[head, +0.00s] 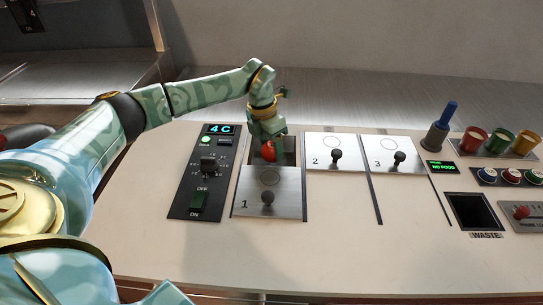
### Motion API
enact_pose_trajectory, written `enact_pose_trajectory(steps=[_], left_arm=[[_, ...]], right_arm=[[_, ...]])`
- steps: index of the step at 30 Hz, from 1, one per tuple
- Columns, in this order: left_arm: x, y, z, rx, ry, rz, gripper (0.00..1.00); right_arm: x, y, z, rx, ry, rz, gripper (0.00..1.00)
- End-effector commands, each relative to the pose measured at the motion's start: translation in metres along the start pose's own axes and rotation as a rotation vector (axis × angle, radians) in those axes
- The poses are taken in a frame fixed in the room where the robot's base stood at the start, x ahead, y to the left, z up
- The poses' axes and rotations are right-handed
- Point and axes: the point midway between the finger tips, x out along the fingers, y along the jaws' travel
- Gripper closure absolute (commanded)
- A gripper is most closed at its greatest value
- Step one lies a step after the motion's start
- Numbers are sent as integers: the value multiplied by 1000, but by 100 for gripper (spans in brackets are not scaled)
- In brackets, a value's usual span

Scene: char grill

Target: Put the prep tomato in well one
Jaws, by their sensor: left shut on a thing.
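My left gripper (267,138) points down over the opening of well one and is shut on a red tomato (268,151). The tomato shows just below the fingers, at the opening; how deep it sits is hard to tell. The lid of well one (268,192), a steel plate marked 1 with a dark knob, is slid toward the front, leaving the dark back part of well one (290,150) uncovered. My right gripper is not in view.
Lids two (322,152) and three (382,154) cover their wells to the right. A control panel (203,172) reading 4 C stands left. A waste opening (474,212), coloured cups (500,141) and buttons are at right. The front counter is clear.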

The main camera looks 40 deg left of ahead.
Motion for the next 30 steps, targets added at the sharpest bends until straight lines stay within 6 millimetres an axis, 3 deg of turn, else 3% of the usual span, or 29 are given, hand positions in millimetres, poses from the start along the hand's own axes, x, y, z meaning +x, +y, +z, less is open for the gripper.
enact_pose_trajectory(steps=[5,16,17,19,30], left_arm=[[34,6,-3,-2,6,-4,72],[36,7,-3,-1,2,-1,72],[37,7,-4,-1,2,-1,45],[36,7,-3,-1,2,-1,26],[28,6,-3,-1,1,0,26]], right_arm=[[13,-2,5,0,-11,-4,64],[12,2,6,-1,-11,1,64],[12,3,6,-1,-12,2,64],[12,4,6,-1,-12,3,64],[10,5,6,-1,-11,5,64]])
